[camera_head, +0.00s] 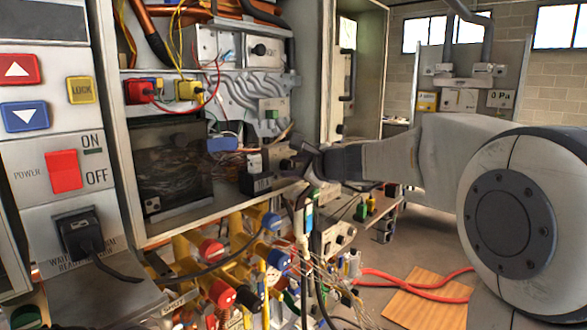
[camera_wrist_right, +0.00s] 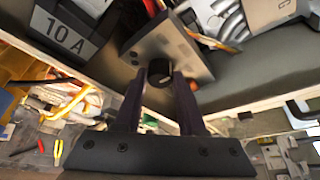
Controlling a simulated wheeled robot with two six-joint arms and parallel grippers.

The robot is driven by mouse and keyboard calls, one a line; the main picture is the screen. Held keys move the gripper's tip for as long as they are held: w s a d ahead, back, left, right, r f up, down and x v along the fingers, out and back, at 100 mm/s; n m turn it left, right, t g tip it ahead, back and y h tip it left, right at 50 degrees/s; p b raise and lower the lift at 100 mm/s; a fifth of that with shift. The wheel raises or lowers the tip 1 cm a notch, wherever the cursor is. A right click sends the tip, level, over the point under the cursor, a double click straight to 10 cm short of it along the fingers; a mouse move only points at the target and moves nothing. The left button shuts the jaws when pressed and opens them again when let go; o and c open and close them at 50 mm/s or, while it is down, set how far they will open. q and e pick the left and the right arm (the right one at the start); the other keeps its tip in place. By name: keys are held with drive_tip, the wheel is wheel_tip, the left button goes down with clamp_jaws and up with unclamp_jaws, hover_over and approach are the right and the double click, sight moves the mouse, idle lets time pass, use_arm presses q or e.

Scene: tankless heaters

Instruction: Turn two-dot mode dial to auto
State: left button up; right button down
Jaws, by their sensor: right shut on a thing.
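A black round dial (camera_wrist_right: 158,72) stands on a grey square plate (camera_wrist_right: 190,52) in the right wrist view. My right gripper (camera_wrist_right: 157,82) has its two dark fingers on either side of the dial and is shut on it. In the head view, the right gripper (camera_head: 292,163) reaches in from the right to the grey plate at the lower right of the open cabinet. The gripper mostly hides the dial there. My left gripper is not in view.
A dark block marked 10 A (camera_wrist_right: 66,38) sits just left of the plate. Coloured valves and yellow pipes (camera_head: 225,265) crowd the space below the cabinet. Loose wires (camera_head: 305,230) hang just under my right gripper. An open cabinet door (camera_head: 350,75) stands above my right arm.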

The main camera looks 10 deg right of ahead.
drive_tip(key=shift+c, duration=2.4)
unclamp_jaws()
drive_tip(key=v, duration=1)
drive_tip(key=shift+s, duration=0.25)
